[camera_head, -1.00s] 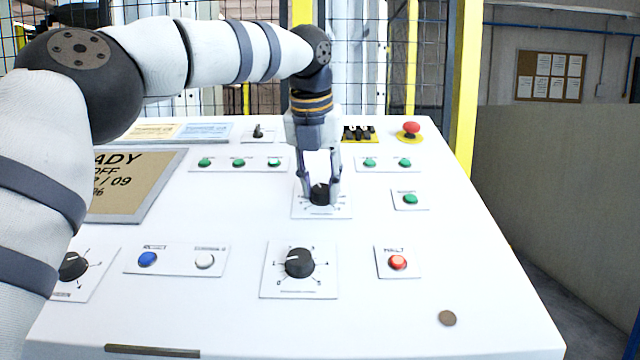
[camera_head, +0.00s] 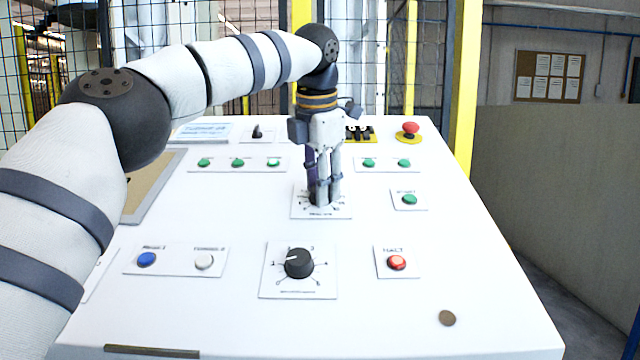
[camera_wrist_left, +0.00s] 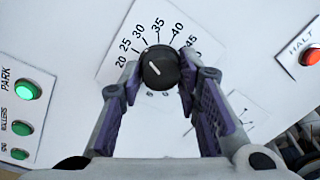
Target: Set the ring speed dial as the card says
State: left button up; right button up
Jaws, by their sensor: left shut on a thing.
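My left gripper (camera_head: 323,201) points straight down and is shut on the black knob of a dial at the middle of the white panel. In the head view the fingers hide most of this knob. In the left wrist view the dial knob (camera_wrist_left: 160,68) sits between the two fingers, with a scale around it reading 20, 25, 30, 35, 40, 45. A short white mark shows on the knob, but I cannot tell its exact setting. A pale blue card (camera_head: 203,131) lies at the back left, partly behind my arm; its text is too small to read. My right gripper is out of view.
A second black dial (camera_head: 299,263) is nearer the front. A red HALT button (camera_head: 397,263), blue button (camera_head: 147,260), several green buttons and a red mushroom button (camera_head: 410,128) surround it. A coin (camera_head: 447,318) lies front right.

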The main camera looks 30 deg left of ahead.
pick_arm(q)
jog(key=shift+m, duration=0.6)
jog(key=o, duration=1.1)
jog(key=shift+o, duration=0.2)
jog(key=shift+r, duration=0.1)
jog(key=v, duration=0.7)
jog(key=shift+d+r, duration=0.1)
jog(key=shift+r, duration=0.05)
